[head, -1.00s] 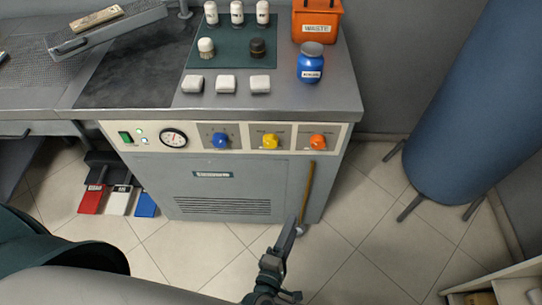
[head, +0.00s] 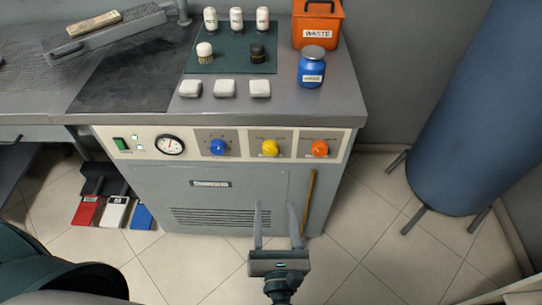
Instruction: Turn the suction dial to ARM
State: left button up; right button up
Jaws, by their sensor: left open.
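The control panel (head: 193,144) on the front of the grey cabinet carries three dials: a blue dial (head: 218,147), a yellow dial (head: 270,148) and an orange dial (head: 320,149). Their labels are too small to read, so I cannot tell which is the suction dial or where each one points. My left gripper (head: 276,208) is open and empty, fingers pointing up the picture toward the cabinet. It shows below the yellow and orange dials, apart from them. My right gripper is not in view.
A green switch (head: 121,144) and a round gauge (head: 169,145) sit left of the dials. A brass-coloured rod (head: 309,203) stands upright at the cabinet's right front. Red, white and blue pedals (head: 115,213) lie at lower left. A blue padded form (head: 465,110) stands right.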

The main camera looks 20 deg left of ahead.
pick_arm(q)
jog(key=p, duration=0.3)
send_near(271, 152)
jog(key=x, duration=0.3)
jog(key=p+x, duration=0.1)
jog(key=x, duration=0.2)
jog(key=shift+w+a+r, duration=0.15)
jog(key=shift+w, duration=0.15)
jog(key=shift+x, duration=0.8)
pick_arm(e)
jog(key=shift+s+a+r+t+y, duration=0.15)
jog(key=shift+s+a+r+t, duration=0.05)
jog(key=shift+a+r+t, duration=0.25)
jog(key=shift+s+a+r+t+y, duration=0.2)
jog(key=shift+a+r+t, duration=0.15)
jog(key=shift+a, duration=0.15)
pick_arm(q)
jog(key=c, duration=1.1)
